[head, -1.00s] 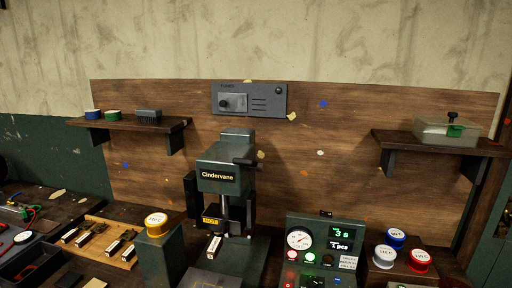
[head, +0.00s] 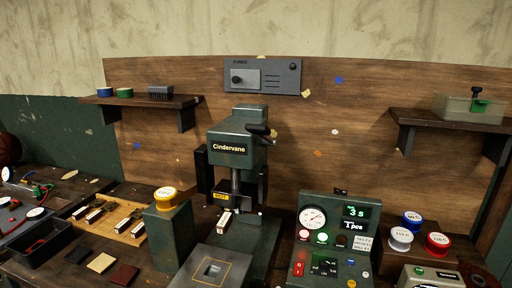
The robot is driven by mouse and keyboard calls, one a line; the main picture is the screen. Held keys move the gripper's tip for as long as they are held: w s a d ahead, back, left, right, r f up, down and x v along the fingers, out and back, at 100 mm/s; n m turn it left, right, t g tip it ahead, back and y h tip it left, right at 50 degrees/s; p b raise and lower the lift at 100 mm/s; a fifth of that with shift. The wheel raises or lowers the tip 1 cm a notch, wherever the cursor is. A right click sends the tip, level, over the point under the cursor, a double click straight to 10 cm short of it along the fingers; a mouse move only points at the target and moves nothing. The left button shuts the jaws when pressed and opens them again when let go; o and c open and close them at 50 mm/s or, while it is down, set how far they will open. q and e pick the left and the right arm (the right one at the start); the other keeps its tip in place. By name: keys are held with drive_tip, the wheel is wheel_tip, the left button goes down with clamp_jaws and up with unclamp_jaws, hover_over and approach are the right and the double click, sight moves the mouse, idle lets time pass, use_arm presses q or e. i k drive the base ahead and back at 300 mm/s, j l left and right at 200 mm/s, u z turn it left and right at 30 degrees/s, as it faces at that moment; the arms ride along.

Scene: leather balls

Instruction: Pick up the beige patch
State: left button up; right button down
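The beige patch (head: 101,262) is a small flat square lying on the workbench at the lower left of the head view. It lies between a black patch (head: 77,254) on its left and a dark brown patch (head: 124,275) on its right. The three lie in a slanting row, a little apart. Nothing covers the beige patch. Neither of my grippers shows in the head view.
A dark tray (head: 42,243) is left of the patches. A wooden tray (head: 130,232) with stamp-like pieces lies behind them. A green block (head: 168,238) with a yellow-rimmed tin, the Cindervane press (head: 238,150) and a control box (head: 333,240) stand to the right.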

sight(103, 261)
drive_tip(key=u, duration=1.25)
